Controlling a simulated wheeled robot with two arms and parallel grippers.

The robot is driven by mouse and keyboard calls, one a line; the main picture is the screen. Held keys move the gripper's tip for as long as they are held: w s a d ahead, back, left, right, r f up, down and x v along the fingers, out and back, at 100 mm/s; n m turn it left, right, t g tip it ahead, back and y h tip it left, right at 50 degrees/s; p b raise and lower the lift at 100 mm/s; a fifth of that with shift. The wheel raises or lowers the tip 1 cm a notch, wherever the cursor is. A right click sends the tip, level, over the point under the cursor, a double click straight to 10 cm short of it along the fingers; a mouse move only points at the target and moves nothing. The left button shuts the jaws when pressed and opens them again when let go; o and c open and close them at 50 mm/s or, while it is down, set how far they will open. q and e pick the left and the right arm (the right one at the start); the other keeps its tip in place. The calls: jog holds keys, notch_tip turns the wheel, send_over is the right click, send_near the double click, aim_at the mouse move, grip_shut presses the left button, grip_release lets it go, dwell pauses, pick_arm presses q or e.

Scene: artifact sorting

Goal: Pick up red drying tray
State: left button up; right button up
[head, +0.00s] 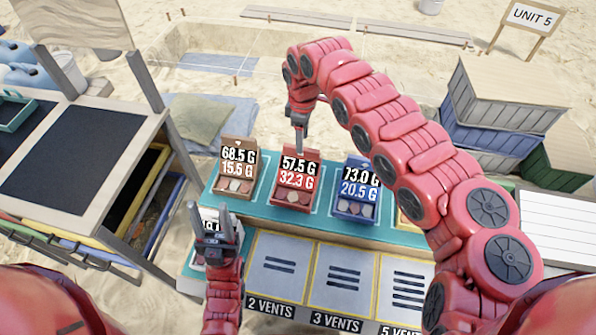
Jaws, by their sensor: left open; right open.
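The red drying tray (291,197) stands on the teal table in the head view, between a tan tray and a blue tray. It holds several round discs, and labels reading 57.5 G and 32.3 G cover its back. My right gripper (299,152) is over the top edge of the red tray, pointing down. It is open; its fingers are seen edge-on, and I cannot tell whether they touch the tray. My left gripper (210,206) is open and empty, lower left of the red tray, in front of a partly hidden labelled tray.
The tan tray (236,185) and blue tray (356,207) flank the red one closely. A yellowish tray (404,222) is mostly hidden by my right arm. Panels marked 2 VENTS (279,266) and 3 VENTS (343,279) line the table front. Crates (500,100) stand at right.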

notch_tip(320, 180, down, 5)
jog(key=p, duration=0.2)
jog(key=shift+w+d+r+p, duration=0.1)
jog(key=shift+p, duration=0.25)
jog(key=shift+d+f, duration=0.1)
jog(key=shift+f, duration=0.3)
grip_shut()
dwell(0.7)
